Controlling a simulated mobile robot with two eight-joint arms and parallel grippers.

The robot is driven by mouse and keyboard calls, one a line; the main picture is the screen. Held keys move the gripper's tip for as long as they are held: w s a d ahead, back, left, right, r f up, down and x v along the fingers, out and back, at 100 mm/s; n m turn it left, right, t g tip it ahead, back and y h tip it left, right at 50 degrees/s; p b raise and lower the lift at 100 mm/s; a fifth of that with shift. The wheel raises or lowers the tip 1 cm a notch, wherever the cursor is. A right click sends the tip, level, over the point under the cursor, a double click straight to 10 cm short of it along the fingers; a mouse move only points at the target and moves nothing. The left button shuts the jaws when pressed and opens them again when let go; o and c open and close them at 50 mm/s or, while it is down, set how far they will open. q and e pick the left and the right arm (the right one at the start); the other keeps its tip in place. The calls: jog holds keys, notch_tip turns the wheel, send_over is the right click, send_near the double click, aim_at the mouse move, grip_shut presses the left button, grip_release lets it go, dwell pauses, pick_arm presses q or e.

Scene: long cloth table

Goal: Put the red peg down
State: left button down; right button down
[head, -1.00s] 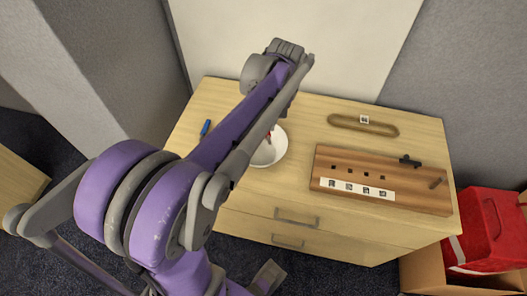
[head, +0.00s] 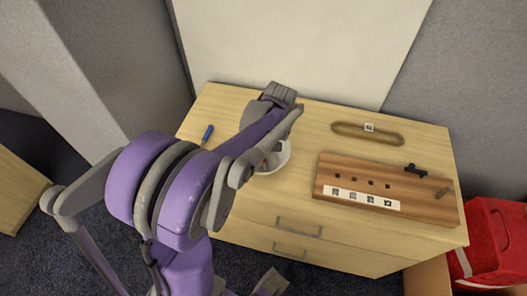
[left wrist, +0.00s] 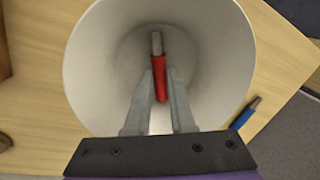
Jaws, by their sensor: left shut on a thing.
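The red peg (left wrist: 161,80) has a grey end and lies between the fingers of my left gripper (left wrist: 160,90) in the left wrist view. The gripper is shut on it. Behind them is the inside of a white round container (left wrist: 95,70); whether the peg touches it I cannot tell. In the head view the white container (head: 283,157) stands on the wooden cabinet top, partly hidden by my left arm.
A blue peg-like thing (head: 207,133) lies left of the container; it also shows in the left wrist view (left wrist: 245,114). A wooden board with holes and labels (head: 440,208) lies at the right, with a small black part (head: 416,170). A brown oval loop (head: 345,128) lies behind it.

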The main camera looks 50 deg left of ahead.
pick_arm(q)
jog(key=shift+f, duration=0.15)
jog(key=c, duration=1.1)
grip_release()
jog(key=shift+o, duration=0.2)
jog(key=shift+r, duration=0.3)
notch_tip(320, 180, up, 11)
jog(key=w+d+p, duration=0.1)
jog(key=w+p, duration=0.1)
jog(key=s+d+f+m+t, duration=0.3)
jog(key=s+d+m, duration=0.2)
jog(key=d, duration=0.4)
jog(key=s+d+f+m+t+h, duration=0.1)
jog(key=s+d+f+m+t, duration=0.2)
jog(key=d, duration=0.6)
jog(key=s+f+m, duration=0.1)
jog(key=s+m, duration=0.1)
jog(key=m, duration=0.1)
jog(key=shift+s+f+m+t, duration=0.2)
jog(key=shift+m+t, duration=0.1)
